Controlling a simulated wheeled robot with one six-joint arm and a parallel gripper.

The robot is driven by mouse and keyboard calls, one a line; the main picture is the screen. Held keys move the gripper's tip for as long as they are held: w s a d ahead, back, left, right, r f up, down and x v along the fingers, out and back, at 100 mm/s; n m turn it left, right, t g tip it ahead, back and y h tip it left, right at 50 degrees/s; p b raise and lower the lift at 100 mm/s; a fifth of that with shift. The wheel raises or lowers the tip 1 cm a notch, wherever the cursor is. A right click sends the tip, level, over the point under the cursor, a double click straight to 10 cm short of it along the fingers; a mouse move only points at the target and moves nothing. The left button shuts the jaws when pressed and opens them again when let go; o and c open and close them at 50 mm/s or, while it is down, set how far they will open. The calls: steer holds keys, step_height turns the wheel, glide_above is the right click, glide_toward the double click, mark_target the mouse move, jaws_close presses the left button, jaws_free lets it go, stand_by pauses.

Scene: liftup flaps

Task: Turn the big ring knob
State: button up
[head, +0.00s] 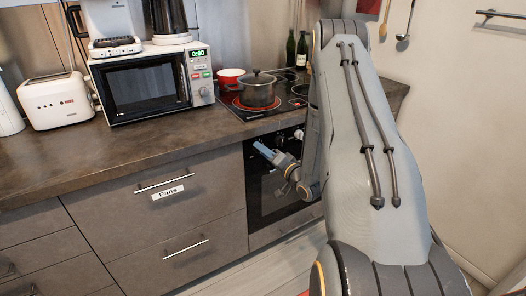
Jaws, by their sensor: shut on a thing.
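The oven (254,185) is built into the counter front and has a row of control knobs along its top edge. One knob (299,134) shows clearly at the right, and another part of the row shows just left of it. My gripper (260,148) is at the left end of this row, against the oven front. It is shut on a knob there, which the jaws hide. I cannot read the knob's mark or angle. On the cooktop (228,112) above, a ring under the pot (257,92) glows red.
A microwave (150,86) and a toaster (56,101) stand on the counter (100,150) to the left. A drawer labelled Pans (205,195) is left of the oven. My arm hides the counter's right part.

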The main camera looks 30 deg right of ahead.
stand_by(0.4)
steer(key=o, duration=1)
steer(key=s, duration=0.5)
steer(key=s+d, duration=0.1)
steer(key=s, duration=0.1)
steer(key=shift+s+b, duration=0.35)
steer(key=shift+b, duration=0.05)
